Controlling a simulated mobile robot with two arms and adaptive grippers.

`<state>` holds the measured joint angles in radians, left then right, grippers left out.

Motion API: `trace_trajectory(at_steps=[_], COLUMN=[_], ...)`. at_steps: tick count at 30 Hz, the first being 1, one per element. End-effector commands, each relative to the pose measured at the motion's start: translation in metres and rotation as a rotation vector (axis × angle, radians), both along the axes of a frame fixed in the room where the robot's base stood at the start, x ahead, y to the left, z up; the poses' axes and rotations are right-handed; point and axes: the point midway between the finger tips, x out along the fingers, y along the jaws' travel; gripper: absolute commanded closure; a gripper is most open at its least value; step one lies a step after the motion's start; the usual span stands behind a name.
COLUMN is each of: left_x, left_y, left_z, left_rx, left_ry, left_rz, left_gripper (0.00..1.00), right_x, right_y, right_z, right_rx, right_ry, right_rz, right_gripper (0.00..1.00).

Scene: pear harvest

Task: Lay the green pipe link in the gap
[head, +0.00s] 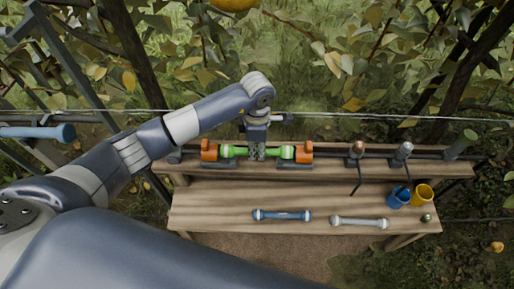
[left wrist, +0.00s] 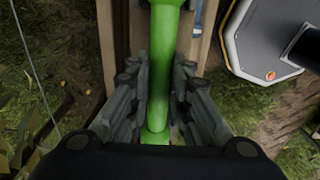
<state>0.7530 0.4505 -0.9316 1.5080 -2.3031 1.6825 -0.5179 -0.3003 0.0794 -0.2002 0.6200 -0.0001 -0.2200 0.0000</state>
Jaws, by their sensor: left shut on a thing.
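The green pipe link (head: 228,152) lies level between two orange end pieces, the left one (head: 209,150) and the right one (head: 304,152), on the bench's raised back shelf. My left gripper (head: 257,155) comes down from above and is shut on the link's middle. In the left wrist view the green link (left wrist: 160,80) runs between the two fingers (left wrist: 158,105). The link's ends appear in line with the orange pieces; I cannot tell whether it is fully seated. My right gripper does not show.
On the lower bench top (head: 210,210) lie a blue link (head: 282,215) and a grey link (head: 359,222). A blue cup (head: 397,197) and a yellow cup (head: 422,195) stand at the right. Branches hang behind the bench.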

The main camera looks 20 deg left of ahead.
Motion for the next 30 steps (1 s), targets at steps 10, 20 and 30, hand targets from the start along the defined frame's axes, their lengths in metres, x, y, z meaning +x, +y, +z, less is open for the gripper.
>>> trace_trajectory(at_steps=[10,20,30], left_x=[0.0,0.0,0.0], left_y=[0.0,0.0,0.0], left_z=[-0.006,-0.011,-0.012], left_rx=[0.0,0.0,0.0], left_ry=[-0.001,-0.001,0.0], left_rz=[0.0,0.0,0.0], left_gripper=[1.0,1.0,0.58], right_x=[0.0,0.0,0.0], right_y=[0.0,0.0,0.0], right_z=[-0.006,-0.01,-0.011], right_rx=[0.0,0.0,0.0], right_ry=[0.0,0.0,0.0], right_rz=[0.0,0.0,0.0], right_gripper=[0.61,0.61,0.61])
